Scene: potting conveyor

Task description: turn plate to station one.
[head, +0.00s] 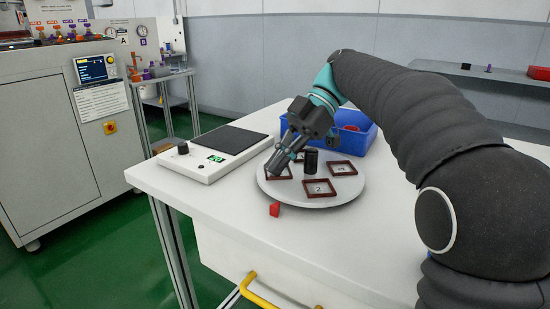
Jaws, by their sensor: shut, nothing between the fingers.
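The round grey turning plate (315,200) lies on the white table. It carries dark red square frames, one marked 2 (319,188) at the front and another (342,168) at the right whose mark is hard to read. A black upright post (311,161) stands near the plate's middle. My gripper (271,172) is shut and empty, pointing down over the plate's left side, by the left frame (281,176). It partly hides that frame, and I cannot tell whether it touches the plate. A red pointer-like block (274,209) sits at the plate's front left edge.
A white scale (213,160) with a dark pad and green display stands left of the plate. A blue bin (351,136) with red items stands behind it. The table's front left is clear. A yellow handle (250,283) sticks out below the front edge.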

